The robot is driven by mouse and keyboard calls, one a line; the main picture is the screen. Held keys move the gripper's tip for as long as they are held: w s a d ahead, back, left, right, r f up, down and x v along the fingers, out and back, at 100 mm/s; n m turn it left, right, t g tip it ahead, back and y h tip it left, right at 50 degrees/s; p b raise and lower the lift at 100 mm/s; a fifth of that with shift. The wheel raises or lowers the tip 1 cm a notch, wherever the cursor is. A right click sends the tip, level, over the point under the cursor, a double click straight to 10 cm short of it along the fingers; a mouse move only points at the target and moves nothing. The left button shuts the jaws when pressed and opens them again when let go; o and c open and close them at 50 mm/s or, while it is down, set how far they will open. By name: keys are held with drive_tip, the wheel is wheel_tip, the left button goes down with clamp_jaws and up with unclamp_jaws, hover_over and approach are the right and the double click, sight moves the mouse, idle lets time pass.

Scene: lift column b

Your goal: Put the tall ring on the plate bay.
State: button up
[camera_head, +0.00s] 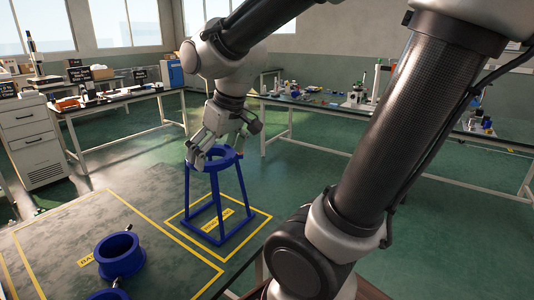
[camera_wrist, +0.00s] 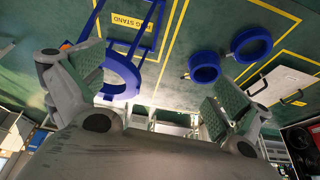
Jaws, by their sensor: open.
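A blue four-legged stand with a ring top (camera_head: 216,168) stands upright in a yellow-outlined bay labelled as a stand bay. Its ring top also shows in the wrist view (camera_wrist: 124,74). Two separate blue rings lie left of it: a tall-walled one (camera_head: 120,262), and another (camera_head: 107,295) cut off by the bottom edge. Both also show in the wrist view, one (camera_wrist: 204,68) beside the other (camera_wrist: 251,44). My gripper (camera_head: 218,146) is open at the stand's ring top; contact cannot be told. In the wrist view my gripper's fingers (camera_wrist: 155,92) are wide apart, holding nothing.
A white drawer cabinet (camera_head: 32,145) and benches with small items (camera_head: 130,95) stand behind. Another long bench (camera_head: 320,105) is at the back right. Open green floor lies between.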

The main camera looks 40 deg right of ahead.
drive_tip(key=s+d+r+m, duration=0.1)
drive_tip(key=s+d, duration=0.2)
drive_tip(key=s, duration=0.2)
drive_tip(key=s+d+r+m+h, duration=0.1)
drive_tip(key=s+d, duration=0.2)
drive_tip(key=s, duration=0.3)
drive_tip(key=shift+s+d+m, duration=0.2)
drive_tip(key=shift+d+m, duration=0.1)
drive_tip(key=shift+d, duration=0.05)
